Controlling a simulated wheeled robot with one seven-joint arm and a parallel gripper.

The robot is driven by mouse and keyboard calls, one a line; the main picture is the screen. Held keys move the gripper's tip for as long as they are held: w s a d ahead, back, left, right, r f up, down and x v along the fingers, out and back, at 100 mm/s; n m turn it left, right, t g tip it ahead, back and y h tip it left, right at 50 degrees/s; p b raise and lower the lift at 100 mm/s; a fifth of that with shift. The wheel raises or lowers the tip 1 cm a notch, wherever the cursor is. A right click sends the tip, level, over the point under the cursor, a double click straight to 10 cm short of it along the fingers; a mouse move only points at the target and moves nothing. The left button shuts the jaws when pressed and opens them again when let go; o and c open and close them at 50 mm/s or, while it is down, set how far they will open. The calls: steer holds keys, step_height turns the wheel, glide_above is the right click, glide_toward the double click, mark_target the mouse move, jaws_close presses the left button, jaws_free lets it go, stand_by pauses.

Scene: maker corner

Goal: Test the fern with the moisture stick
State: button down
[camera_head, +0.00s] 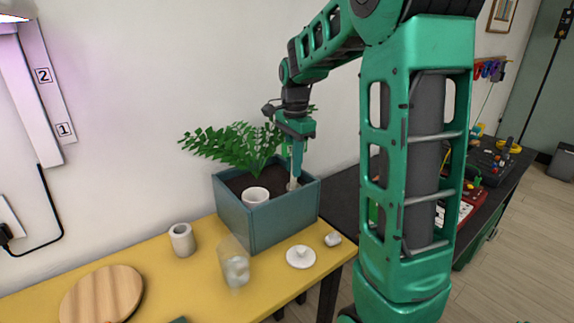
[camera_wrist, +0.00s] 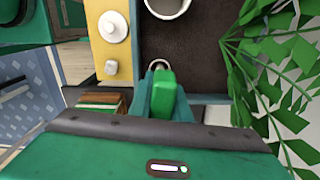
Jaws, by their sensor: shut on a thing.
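The fern (camera_head: 232,147) grows in a blue-grey planter box (camera_head: 262,225) with dark soil (camera_wrist: 190,45). Its fronds (camera_wrist: 275,62) fill the right side of the wrist view. My gripper (camera_head: 295,158) points down over the right end of the box. It is shut on the moisture stick, whose green top (camera_wrist: 165,93) shows between the fingers in the wrist view. A pale lower part (camera_head: 293,184) shows below the gripper near the soil. I cannot tell whether the tip is in the soil.
A white cup (camera_head: 256,196) sits inside the box. On the yellow table (camera_head: 205,262) are a pale cylinder (camera_head: 182,240), a clear glass (camera_head: 235,268), a white lid (camera_head: 300,257), a small white piece (camera_head: 332,239) and a round wooden board (camera_head: 102,294).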

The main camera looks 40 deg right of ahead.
steer(key=shift+f, duration=0.9)
stand_by(0.3)
steer(key=c, duration=1.6)
jaws_free()
steer(key=shift+o, duration=0.2)
steer(key=o, duration=0.6)
steer(key=shift+r, duration=0.15)
steer(key=shift+r, duration=4.4)
